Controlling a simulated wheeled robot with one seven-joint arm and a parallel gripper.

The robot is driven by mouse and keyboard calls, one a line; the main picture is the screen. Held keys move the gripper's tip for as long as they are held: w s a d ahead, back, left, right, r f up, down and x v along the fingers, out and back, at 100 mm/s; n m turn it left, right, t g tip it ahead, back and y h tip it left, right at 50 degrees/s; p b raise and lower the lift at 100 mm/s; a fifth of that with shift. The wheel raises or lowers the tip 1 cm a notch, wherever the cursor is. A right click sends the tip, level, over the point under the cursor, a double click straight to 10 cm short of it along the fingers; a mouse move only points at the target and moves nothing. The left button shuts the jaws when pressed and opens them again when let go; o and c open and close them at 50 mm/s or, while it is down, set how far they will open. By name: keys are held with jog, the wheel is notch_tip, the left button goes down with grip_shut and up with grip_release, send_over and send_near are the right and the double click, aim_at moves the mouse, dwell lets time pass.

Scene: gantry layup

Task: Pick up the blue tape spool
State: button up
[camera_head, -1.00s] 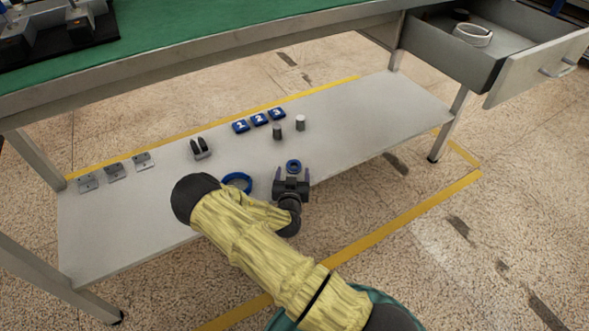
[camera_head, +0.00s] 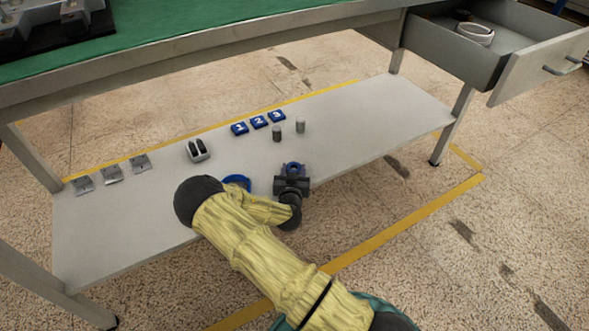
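A small blue ring, which I take to be the blue tape spool (camera_head: 293,167), is near the front edge of the grey lower shelf (camera_head: 370,125). My gripper (camera_head: 293,169) reaches over this edge, with its fingers drawn in close on either side of the ring. It looks shut on the ring, though the contact is small in view. The ring appears to be at shelf level; I see no clear gap under it. A larger blue ring (camera_head: 237,181) lies to the left, partly hidden by my arm.
Metal brackets (camera_head: 111,174) stand at left. The green-topped table (camera_head: 200,25) overhangs the shelf. A drawer (camera_head: 535,70) is open at right. The shelf's right part is clear.

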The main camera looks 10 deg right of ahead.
jog(key=c, duration=0.3)
notch_tip(320, 180, up, 10)
jog(key=p, duration=0.6)
